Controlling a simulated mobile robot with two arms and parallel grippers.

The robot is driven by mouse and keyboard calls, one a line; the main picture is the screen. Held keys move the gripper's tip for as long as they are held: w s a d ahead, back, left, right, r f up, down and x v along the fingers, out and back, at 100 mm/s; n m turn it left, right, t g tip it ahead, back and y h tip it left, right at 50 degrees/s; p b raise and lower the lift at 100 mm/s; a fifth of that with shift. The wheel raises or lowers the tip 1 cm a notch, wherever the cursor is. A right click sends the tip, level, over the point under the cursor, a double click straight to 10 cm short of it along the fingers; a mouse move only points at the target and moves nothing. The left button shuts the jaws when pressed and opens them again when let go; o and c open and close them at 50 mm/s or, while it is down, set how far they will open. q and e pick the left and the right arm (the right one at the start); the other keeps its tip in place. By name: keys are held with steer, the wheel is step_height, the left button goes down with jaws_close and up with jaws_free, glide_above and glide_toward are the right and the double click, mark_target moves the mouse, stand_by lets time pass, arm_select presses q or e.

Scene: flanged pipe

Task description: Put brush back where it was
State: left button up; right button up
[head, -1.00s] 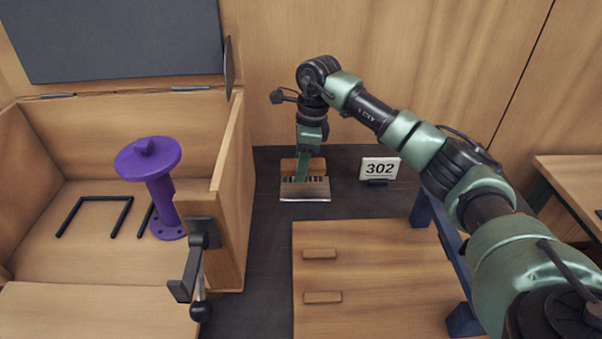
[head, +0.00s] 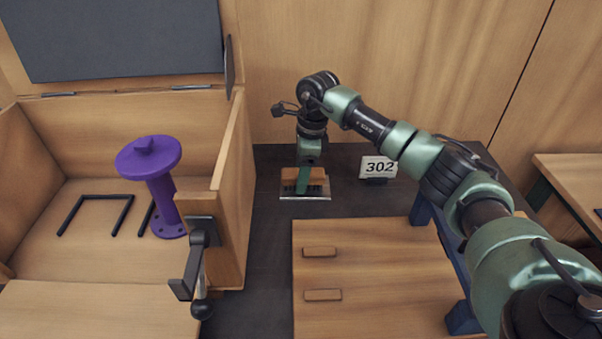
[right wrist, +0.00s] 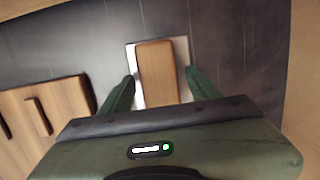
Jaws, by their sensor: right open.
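The brush, a wooden block (head: 319,176) with dark bristles below, stands on a pale metal plate (head: 304,198) on the dark table beside the box. My right gripper (head: 303,183) comes down over the brush from above. In the right wrist view my right gripper (right wrist: 160,82) is open, with one green finger on each side of the wooden block (right wrist: 157,68), and gaps show beside it. The pale plate (right wrist: 133,55) shows around the block. In the head view the green finger hides part of the brush. My left gripper is not in view.
A wooden box (head: 225,195) with a raised lid and a purple flanged pipe (head: 163,195) inside stands at left. A wooden board (head: 375,265) with two small blocks lies in front.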

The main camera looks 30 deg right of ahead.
steer(key=shift+r, duration=0.4)
step_height(320, 180, up, 11)
steer(key=d+b, duration=0.1)
steer(key=b, duration=0.1)
steer(key=shift+s+d+r, duration=0.15)
steer(key=shift+s+d, duration=0.2)
steer(key=shift+s, duration=0.05)
